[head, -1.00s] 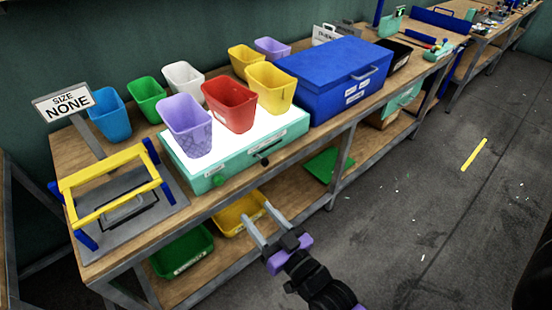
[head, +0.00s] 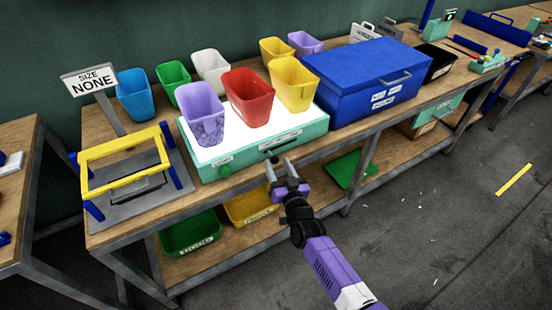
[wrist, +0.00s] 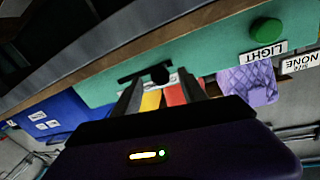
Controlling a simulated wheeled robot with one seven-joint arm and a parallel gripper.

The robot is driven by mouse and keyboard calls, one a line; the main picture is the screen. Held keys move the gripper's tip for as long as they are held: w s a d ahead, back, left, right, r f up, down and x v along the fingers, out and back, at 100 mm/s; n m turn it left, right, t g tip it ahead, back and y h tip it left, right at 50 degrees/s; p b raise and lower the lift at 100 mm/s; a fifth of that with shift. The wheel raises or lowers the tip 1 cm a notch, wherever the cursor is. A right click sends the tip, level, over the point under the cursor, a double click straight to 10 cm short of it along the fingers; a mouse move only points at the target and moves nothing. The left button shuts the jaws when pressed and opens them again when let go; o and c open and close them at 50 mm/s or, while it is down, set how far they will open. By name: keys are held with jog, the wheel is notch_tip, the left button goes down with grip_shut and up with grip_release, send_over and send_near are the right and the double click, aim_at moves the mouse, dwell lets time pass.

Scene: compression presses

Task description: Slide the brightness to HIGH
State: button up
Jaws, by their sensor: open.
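The teal light box (head: 235,168) stands on the workbench with its white top glowing. A dark slot with a black slider knob (wrist: 160,75) is on its front face. In the wrist view the knob sits near the middle of the slot, between my fingertips as seen there. Labels by the slot are partly hidden and unreadable. My gripper (head: 279,164) is open and empty, just in front of the slider. I cannot tell whether it touches the knob. A round green button (wrist: 266,31) beside a LIGHT label is on the same face.
Purple (head: 202,115), red (head: 249,98) and yellow (head: 294,84) bins stand on the glowing top. A blue case (head: 365,85) is close on the right. A yellow-framed press (head: 125,160) is on the left.

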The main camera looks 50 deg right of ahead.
aim_at(276, 163)
jog(key=shift+x, duration=1.7)
jog(key=shift+a, duration=0.1)
grip_shut()
